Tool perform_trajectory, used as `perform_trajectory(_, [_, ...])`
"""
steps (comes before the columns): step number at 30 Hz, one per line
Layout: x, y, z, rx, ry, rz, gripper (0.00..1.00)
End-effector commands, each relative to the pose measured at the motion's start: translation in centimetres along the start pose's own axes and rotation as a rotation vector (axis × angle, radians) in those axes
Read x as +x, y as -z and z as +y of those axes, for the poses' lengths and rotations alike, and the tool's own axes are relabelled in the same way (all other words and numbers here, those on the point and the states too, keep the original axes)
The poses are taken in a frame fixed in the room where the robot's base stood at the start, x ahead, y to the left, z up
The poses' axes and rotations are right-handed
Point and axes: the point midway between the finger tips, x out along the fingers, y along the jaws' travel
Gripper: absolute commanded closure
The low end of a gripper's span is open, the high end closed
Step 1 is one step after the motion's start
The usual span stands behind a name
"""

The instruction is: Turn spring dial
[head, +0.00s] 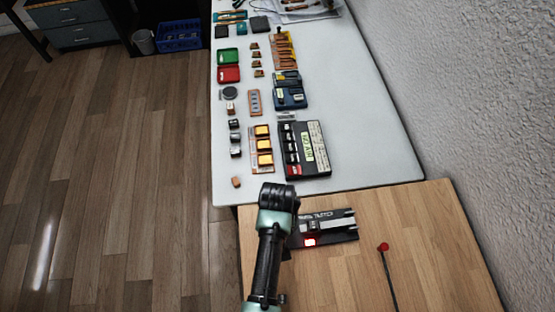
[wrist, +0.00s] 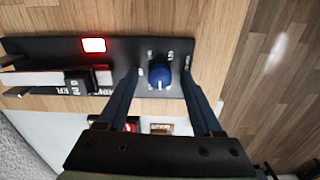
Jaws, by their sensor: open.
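The spring dial (wrist: 160,75) is a round blue knob with a white pointer line, on a black tester panel (wrist: 120,50) with small white marks around the dial. My gripper (wrist: 162,82) is open, with one dark finger on each side of the dial and visible gaps to it. I cannot tell how deep the fingertips reach. In the head view the tester (head: 345,237) lies on the wooden table, and my arm hides the dial and the gripper's fingers.
A red lamp (wrist: 93,45) glows on the panel, near a black block (wrist: 82,80) on a pale strip. In the head view a red-tipped rod (head: 383,247) stands to the right. The white table (head: 370,150) beyond holds trays and small parts. A wall closes the right side.

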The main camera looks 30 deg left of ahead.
Motion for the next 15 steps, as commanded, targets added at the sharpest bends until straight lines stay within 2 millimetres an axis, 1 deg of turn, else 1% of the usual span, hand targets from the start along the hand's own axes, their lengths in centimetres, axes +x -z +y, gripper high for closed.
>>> perform_trajectory(3, [-0.02, 0.01, 0.01, 0.000, 0.000, 0.000, 0.33])
perform_trajectory(5, [-0.03, 0.01, 0.01, 0.000, 0.000, 0.000, 0.44])
perform_trajectory(6, [-0.04, 0.01, 0.01, 0.000, 0.000, 0.000, 0.51])
perform_trajectory(8, [-0.04, 0.01, 0.01, 0.000, 0.000, 0.000, 0.62])
perform_trajectory(12, [-0.05, 0.01, 0.01, 0.000, 0.000, 0.000, 0.87])
perform_trajectory(14, [-0.05, 0.01, 0.01, 0.000, 0.000, 0.000, 0.98])
perform_trajectory(15, [-0.05, 0.01, 0.01, 0.000, 0.000, 0.000, 1.00])
